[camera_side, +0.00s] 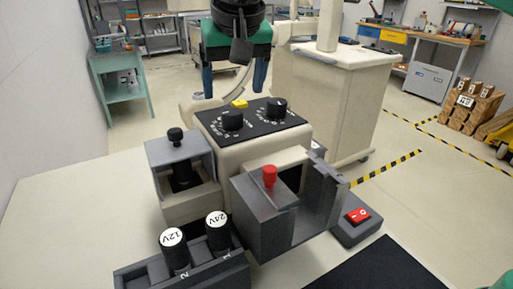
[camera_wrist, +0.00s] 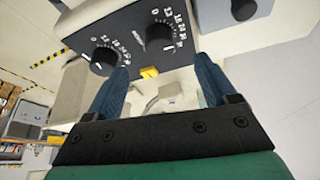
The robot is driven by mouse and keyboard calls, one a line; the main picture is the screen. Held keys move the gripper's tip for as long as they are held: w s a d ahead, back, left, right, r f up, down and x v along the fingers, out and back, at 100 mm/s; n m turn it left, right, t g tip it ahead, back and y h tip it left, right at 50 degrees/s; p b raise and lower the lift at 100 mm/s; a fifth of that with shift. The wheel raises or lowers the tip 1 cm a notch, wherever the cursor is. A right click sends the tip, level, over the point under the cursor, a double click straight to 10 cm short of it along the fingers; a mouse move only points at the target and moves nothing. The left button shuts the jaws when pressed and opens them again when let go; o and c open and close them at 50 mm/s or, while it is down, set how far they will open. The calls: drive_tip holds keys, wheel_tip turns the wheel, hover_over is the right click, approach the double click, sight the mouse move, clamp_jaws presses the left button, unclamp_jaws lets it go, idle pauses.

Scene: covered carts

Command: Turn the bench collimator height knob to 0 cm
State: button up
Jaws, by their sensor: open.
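A black panel on top of the cream bench device carries two black dial knobs with white number scales. In the side view one knob (camera_side: 232,121) is nearer the left and the other knob (camera_side: 276,107) is farther right. Both knobs also show in the wrist view, one at left (camera_wrist: 105,61) and one at upper middle (camera_wrist: 158,37). I cannot read which is the collimator height knob, nor its exact setting. My gripper (camera_side: 235,88) has blue fingers spread wide, empty, above and behind the panel's far edge. It touches neither knob. The wrist view shows both fingers apart (camera_wrist: 161,70).
A yellow block (camera_side: 240,104) sits at the panel's far edge. A grey box with a red knob (camera_side: 269,177), a grey holder with a black knob (camera_side: 176,136), and black cylinders marked 12V (camera_side: 174,248) and 24V (camera_side: 218,232) stand in front. A red switch (camera_side: 358,215) lies right.

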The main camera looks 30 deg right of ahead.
sight(232, 112)
drive_tip(key=shift+x, duration=2.8)
clamp_jaws()
